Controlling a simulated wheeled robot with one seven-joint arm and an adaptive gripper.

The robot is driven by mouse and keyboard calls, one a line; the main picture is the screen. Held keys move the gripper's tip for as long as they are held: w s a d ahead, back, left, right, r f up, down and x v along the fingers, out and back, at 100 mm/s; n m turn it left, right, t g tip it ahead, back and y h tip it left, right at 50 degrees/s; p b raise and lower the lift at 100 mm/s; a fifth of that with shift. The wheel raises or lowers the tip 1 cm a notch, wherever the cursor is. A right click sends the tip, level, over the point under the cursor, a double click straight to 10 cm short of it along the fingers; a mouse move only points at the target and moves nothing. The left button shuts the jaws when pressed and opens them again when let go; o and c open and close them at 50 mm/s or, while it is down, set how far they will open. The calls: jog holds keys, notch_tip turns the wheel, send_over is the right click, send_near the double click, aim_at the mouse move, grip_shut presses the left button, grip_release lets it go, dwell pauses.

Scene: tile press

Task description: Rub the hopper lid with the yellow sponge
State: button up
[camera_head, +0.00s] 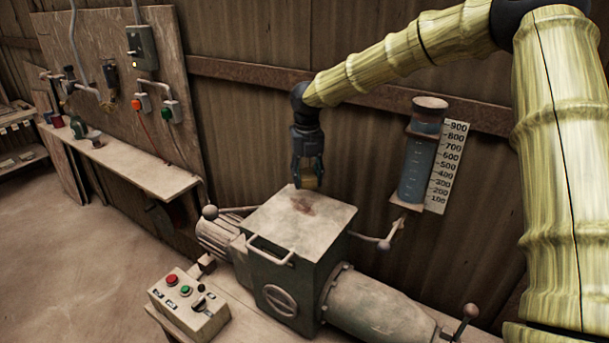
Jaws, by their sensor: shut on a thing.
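The hopper lid (285,228) is the flat, pale top of the green box-shaped machine in the centre of the head view. It carries a reddish-brown stain near its far edge. The fingers partly hide the sponge.
A control box (188,302) with red and green buttons stands at the front left. A lever (384,243) sticks out to the right of the hopper. A blue cylinder (415,165) with a number scale is on the wall behind. A narrow shelf (130,166) runs along the left wall.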

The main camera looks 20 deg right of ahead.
jog(key=shift+w+d+r+p, duration=0.15)
jog(key=shift+r+p, duration=0.1)
jog(key=shift+r, duration=0.2)
jog(key=shift+d+r+p, duration=0.15)
jog(key=shift+r+p, duration=0.1)
jog(key=shift+r, duration=0.15)
jog(key=shift+r+p, duration=0.3)
jog(key=shift+r, duration=0.1)
jog(key=shift+a+r, duration=0.15)
jog(key=shift+r, duration=0.35)
jog(key=shift+f, duration=0.15)
